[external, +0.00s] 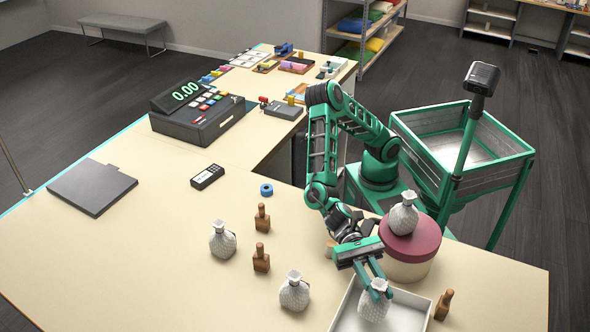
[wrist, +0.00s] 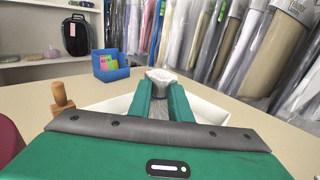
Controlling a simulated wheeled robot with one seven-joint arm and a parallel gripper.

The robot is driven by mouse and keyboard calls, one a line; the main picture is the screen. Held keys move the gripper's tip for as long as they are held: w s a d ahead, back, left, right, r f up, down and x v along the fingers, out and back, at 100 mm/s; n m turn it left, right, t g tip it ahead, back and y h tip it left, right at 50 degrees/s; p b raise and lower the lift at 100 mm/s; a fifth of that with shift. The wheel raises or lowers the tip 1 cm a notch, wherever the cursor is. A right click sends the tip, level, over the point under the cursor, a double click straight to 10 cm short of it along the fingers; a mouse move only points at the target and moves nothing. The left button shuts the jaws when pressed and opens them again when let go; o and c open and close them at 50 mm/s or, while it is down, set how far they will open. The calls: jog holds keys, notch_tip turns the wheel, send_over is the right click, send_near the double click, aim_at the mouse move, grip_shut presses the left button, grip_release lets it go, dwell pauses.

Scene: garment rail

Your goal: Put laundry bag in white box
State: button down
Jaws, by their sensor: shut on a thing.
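A white, textured laundry bag (external: 374,306) with a gathered neck is between the fingers of my gripper (external: 373,284), which is shut on its upper part. In the wrist view the pale top of the bag (wrist: 161,75) shows between the green fingertips of my gripper (wrist: 166,88). The white box (external: 420,307) is open and shallow, at the front edge of the table. The bag is over or inside the box; I cannot tell whether it touches the floor. The box walls (wrist: 207,112) also show around the fingers in the wrist view.
Similar bags stand on the table (external: 222,241) (external: 294,292), and one (external: 403,214) sits on a round maroon-lidded box (external: 413,252) beside my gripper. Wooden stamps (external: 262,218) (external: 443,304) stand nearby. A blue bin (wrist: 110,66) is beyond the white box.

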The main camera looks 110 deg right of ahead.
aim_at(385, 313)
jog(key=shift+f, duration=1.95)
jog(key=c, duration=1.6)
grip_release()
jog(key=shift+f, duration=0.15)
jog(key=shift+c, duration=0.2)
jog(key=d, duration=1.2)
